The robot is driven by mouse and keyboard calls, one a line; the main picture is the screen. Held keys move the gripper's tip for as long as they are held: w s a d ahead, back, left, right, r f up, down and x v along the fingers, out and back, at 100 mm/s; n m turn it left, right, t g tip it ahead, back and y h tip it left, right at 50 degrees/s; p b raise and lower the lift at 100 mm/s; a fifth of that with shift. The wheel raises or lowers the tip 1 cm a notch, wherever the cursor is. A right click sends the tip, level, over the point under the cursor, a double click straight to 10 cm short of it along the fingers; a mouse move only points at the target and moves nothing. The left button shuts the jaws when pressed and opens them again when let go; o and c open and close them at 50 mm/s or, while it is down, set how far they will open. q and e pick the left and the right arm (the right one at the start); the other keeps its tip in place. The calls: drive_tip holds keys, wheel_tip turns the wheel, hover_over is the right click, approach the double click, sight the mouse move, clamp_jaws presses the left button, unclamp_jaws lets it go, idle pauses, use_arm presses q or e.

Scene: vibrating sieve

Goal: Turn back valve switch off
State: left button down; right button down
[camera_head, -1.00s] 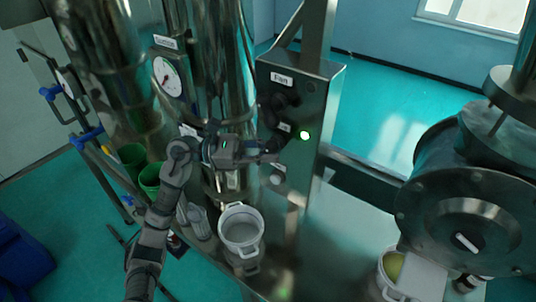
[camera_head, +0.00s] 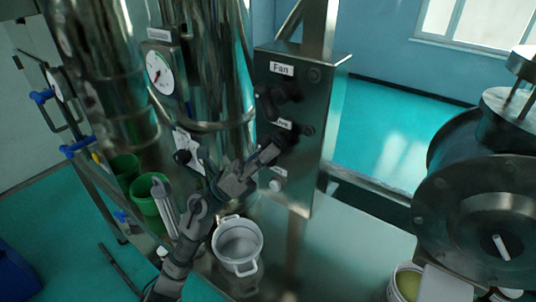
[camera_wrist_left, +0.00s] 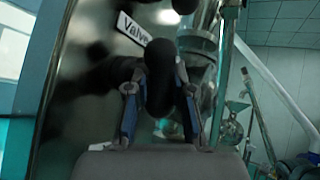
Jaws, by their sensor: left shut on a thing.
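The control box (camera_head: 300,165) in the head view carries black knobs and small labels. The valve switch (camera_wrist_left: 160,78) is a black knob under the "Valve" label (camera_wrist_left: 133,30) in the left wrist view. My left gripper (camera_head: 279,143) is at the box below the label. In the left wrist view, its two fingers (camera_wrist_left: 160,100) are on either side of the knob, shut on it. In the head view the gripper mostly hides this knob. The indicator lamp (camera_head: 307,130) beside it is dark. My right gripper is not in view.
The "Fan" knob (camera_head: 279,98) sits just above. A white pot (camera_head: 238,243) stands below the arm. Green buckets (camera_head: 146,198) are at the left. A large steel vessel (camera_head: 480,205) and another pot (camera_head: 407,283) are at the right.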

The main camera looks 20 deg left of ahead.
use_arm(q)
drive_tip(key=n+t, duration=0.2)
drive_tip(key=shift+a+r+t, duration=0.1)
drive_tip(key=shift+r+t, duration=0.05)
drive_tip(key=shift+t, duration=0.15)
drive_tip(key=shift+n+t, duration=0.5)
drive_tip(key=shift+n, duration=0.2)
drive_tip(key=shift+w, duration=0.1)
drive_tip(key=c, duration=1)
unclamp_jaws()
drive_tip(key=shift+w, duration=0.1)
drive_tip(key=shift+a+f, duration=0.1)
drive_tip(key=shift+f, duration=0.2)
drive_tip(key=v, duration=1.1)
drive_tip(key=shift+a+f, duration=0.2)
drive_tip(key=shift+a, duration=0.2)
